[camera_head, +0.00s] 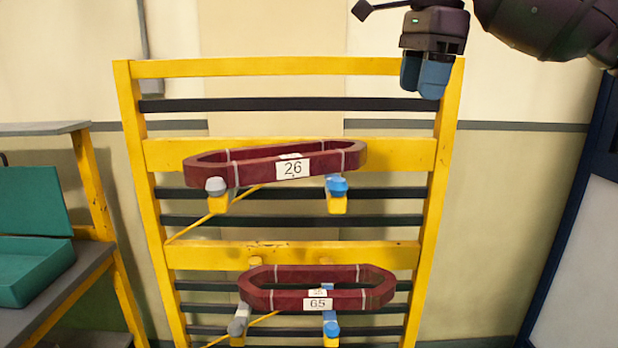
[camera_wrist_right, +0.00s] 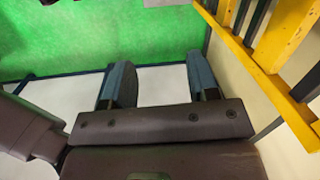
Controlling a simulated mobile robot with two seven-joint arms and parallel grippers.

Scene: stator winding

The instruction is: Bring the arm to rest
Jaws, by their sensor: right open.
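My right gripper (camera_head: 425,76) is at the top right in the head view, in front of the upper right corner of the yellow rack. Its blue fingers point down and hold nothing. In the right wrist view the right gripper (camera_wrist_right: 157,85) shows its two fingers spread apart with an empty gap between them. My right arm comes in from the top right edge in the head view. My left gripper is not in view.
A yellow rack (camera_head: 290,152) with dark bars carries a dark red coil marked 26 (camera_head: 235,172) and a lower one marked 65 (camera_head: 275,300). A teal box (camera_head: 30,275) sits on a bench at the left. A green surface (camera_wrist_right: 100,40) shows in the wrist view.

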